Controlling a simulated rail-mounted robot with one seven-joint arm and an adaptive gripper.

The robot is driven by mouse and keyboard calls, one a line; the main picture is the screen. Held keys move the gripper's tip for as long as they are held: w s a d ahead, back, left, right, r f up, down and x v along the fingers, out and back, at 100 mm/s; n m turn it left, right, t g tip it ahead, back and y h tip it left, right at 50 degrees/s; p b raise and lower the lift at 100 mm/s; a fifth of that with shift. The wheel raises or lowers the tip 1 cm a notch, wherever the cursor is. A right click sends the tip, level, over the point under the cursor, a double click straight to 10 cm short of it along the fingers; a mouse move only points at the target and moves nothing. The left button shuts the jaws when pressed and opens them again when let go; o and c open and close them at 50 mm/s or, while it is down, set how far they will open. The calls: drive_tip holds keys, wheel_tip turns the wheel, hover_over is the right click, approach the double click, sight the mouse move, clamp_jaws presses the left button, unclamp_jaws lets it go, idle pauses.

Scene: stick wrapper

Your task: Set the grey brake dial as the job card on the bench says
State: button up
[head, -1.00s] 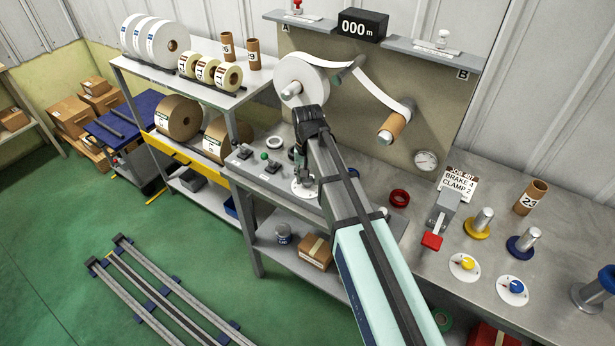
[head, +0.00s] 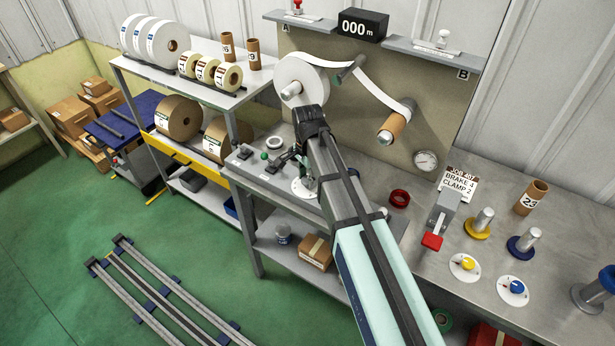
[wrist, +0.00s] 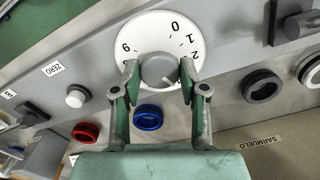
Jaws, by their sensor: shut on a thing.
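The grey brake dial knob (wrist: 158,70) sits on a white numbered plate (wrist: 150,32) in the wrist view. My gripper (wrist: 159,76) is shut on the knob, one finger on each side. The numbers 0, 1 and 2 show at the upper right; the number at the mark is hidden. In the head view the plate (head: 303,188) shows partly beside my arm. The job card (head: 457,184) on the bench reads BRAKE 4, CLAMP 2.
Near the dial are a white ZERO button (wrist: 77,96), a red ring (wrist: 86,132), a blue ring (wrist: 148,118) and a dark grey ring (wrist: 262,86). Yellow (head: 465,267) and blue (head: 513,290) dials stand farther right on the bench.

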drive_tip(key=shift+m, duration=0.8)
drive_tip(key=o, duration=1.1)
drive_tip(key=shift+o, duration=0.2)
wheel_tip(320, 180, up, 12)
